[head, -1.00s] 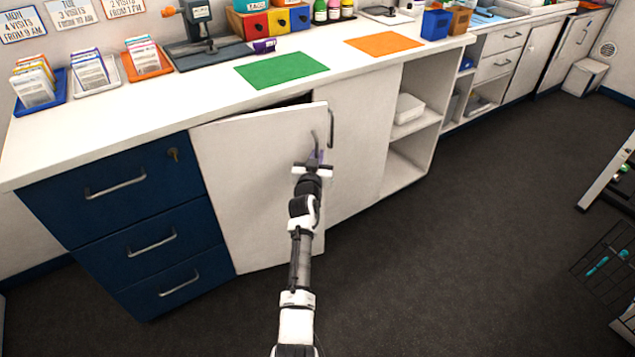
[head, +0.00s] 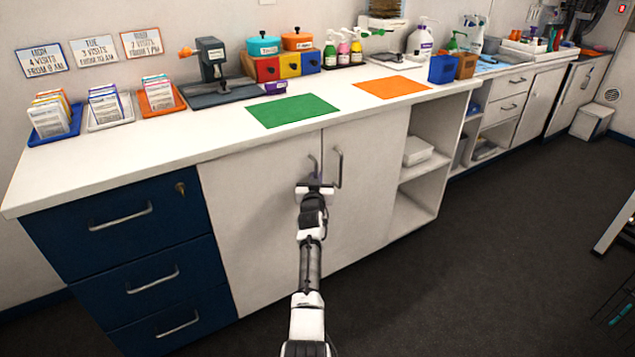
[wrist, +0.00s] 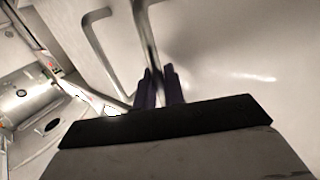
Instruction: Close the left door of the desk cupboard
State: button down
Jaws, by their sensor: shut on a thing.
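The left door (head: 255,200) of the white desk cupboard is flush, or nearly so, with the right door (head: 370,165), and only a thin seam shows between them. The left door's bar handle (head: 312,163) is upright near that seam. My gripper (head: 315,180) is at the lower end of this handle. In the wrist view the purple fingers (wrist: 158,88) are shut on the left door's handle (wrist: 146,38). The right door's handle (wrist: 98,48) stands beside it, apart from the fingers.
Navy drawers (head: 120,225) stand left of the cupboard, and open shelves (head: 415,190) stand right. The worktop (head: 190,135) above holds a green mat (head: 293,110), an orange mat (head: 392,87) and card trays.

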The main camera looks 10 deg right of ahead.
jog(key=shift+w+r, duration=0.15)
jog(key=shift+w, duration=0.05)
jog(key=c, duration=1.6)
grip_release()
jog(key=shift+c, duration=0.2)
jog(key=shift+a, duration=0.15)
jog(key=shift+s+a+f, duration=0.1)
jog(key=shift+s+f, duration=0.1)
jog(key=shift+s, duration=0.1)
jog(key=v, duration=1.3)
jog(key=shift+d+p, duration=0.3)
jog(key=shift+p, duration=0.15)
jog(key=shift+s+r, duration=0.15)
